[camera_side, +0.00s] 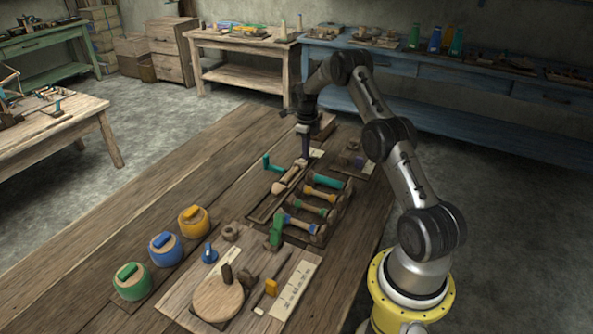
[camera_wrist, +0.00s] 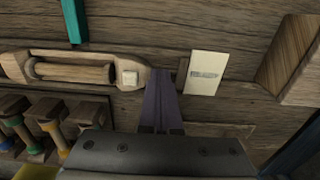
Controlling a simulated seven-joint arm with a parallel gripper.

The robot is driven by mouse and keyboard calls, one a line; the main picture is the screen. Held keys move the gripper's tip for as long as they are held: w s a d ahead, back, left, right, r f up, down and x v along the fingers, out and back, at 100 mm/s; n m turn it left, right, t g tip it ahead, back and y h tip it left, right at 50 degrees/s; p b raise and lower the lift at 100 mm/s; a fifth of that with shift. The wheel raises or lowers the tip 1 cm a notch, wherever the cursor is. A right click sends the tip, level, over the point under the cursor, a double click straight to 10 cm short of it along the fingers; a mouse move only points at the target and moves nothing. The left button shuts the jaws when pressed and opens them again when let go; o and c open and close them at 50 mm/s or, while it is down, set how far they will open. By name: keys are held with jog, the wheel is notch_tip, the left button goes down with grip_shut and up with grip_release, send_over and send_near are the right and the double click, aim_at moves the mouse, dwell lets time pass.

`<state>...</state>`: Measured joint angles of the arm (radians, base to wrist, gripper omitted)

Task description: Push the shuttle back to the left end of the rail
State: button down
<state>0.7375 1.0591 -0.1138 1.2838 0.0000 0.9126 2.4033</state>
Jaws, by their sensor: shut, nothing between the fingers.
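The shuttle (camera_side: 290,179) is a pale wooden boat-shaped piece lying on the rail (camera_side: 258,212), towards the rail's far end in the side view. In the wrist view the shuttle (camera_wrist: 75,71) shows a rounded spool in its opening and a light square block near its right tip. My gripper (camera_side: 305,157) is shut and empty, pointing down at the far end of the shuttle. In the wrist view its dark fingers (camera_wrist: 163,78) are just right of the shuttle's right tip; I cannot tell whether they touch it.
A teal peg (camera_side: 270,163) stands beside the shuttle. Several coloured bobbins (camera_side: 310,206) lie along its other side. A white card (camera_wrist: 207,73) is right of the fingers. Yellow, blue and green-topped pots (camera_side: 165,249) stand at the near left. Bare tabletop lies left of the rail.

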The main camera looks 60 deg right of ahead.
aim_at(294, 169)
jog(key=shift+a, duration=5.25)
jog(key=shift+d, duration=0.65)
jog(key=shift+r, duration=3.55)
